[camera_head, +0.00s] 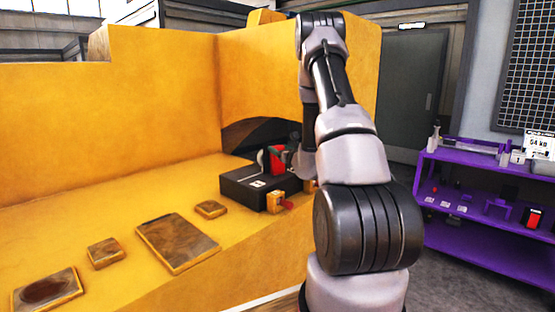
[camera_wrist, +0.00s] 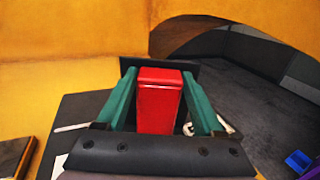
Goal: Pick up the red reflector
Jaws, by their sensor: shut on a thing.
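The red reflector (camera_wrist: 159,98) is a red block in the middle of the wrist view, between the two green fingers of my gripper (camera_wrist: 160,95). My gripper is shut on it, with a finger against each side. In the head view the red reflector (camera_head: 277,159) shows above a black box (camera_head: 245,188) on the yellow ledge, and my gripper (camera_head: 276,157) is there, partly hidden by my arm. A dark plate (camera_wrist: 186,66) stands behind the reflector in the wrist view. I cannot tell whether the reflector touches the box.
Several yellow-edged plates, including a large one (camera_head: 177,243), lie on the yellow ledge. A small yellow block with a red part (camera_head: 277,202) sits by the black box. A yellow wall (camera_head: 160,120) rises behind. A purple shelf (camera_head: 480,205) with small items stands at right.

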